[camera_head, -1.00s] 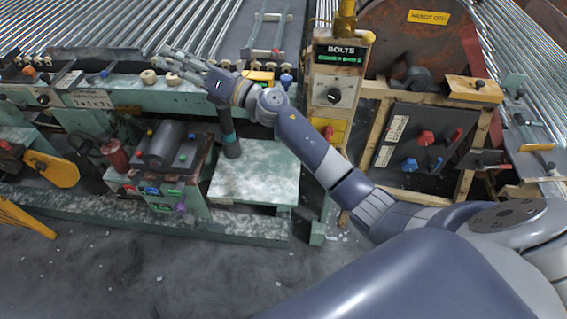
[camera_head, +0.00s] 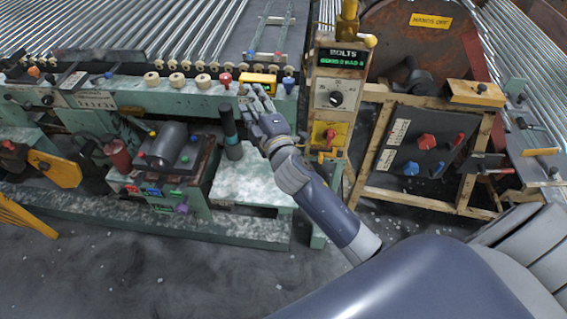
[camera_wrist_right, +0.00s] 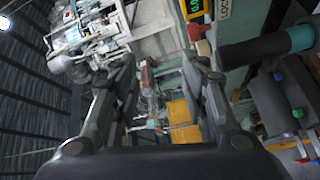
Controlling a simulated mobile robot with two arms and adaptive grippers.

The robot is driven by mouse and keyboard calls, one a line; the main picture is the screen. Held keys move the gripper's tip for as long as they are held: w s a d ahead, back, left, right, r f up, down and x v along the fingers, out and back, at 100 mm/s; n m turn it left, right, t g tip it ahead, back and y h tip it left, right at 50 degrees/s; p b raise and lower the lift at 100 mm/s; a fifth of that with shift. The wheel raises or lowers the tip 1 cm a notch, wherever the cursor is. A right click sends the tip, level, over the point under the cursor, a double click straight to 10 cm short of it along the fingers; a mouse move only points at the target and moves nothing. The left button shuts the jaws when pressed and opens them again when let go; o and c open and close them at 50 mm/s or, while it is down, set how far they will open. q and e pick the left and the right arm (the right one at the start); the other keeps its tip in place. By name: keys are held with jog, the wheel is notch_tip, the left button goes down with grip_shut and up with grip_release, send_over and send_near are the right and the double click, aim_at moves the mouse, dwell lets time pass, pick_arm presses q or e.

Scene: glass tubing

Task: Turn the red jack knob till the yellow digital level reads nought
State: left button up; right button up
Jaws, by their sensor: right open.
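A red knob (camera_head: 225,79) stands on the green machine's top rail in the head view. The yellow digital level (camera_head: 258,82) sits just right of it on the rail; its reading is not legible there. In the right wrist view, the level's yellow case and green digits (camera_wrist_right: 190,8) are cut off by the top edge. A red part (camera_wrist_right: 199,29) is close to it; I cannot tell whether it is the same knob. My right gripper (camera_head: 257,94) is open and empty, just below the level. Its spread fingers show in the right wrist view (camera_wrist_right: 163,66). My left gripper is not in view.
Several cream knobs (camera_head: 175,81) line the rail to the left, and a blue knob (camera_head: 288,84) stands right of the level. A dark cylinder (camera_head: 230,130) rises left of my right arm. The control post (camera_head: 336,98) stands close on the right.

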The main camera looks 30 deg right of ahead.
jog(key=s+d+f+m+g+h, duration=0.1)
jog(key=s+d+f+m+g, duration=0.2)
jog(key=s+f+m+g, duration=0.3)
jog(key=shift+s+f+m+h, duration=0.5)
jog(key=shift+s+f, duration=1.85)
jog(key=shift+f, duration=1.8)
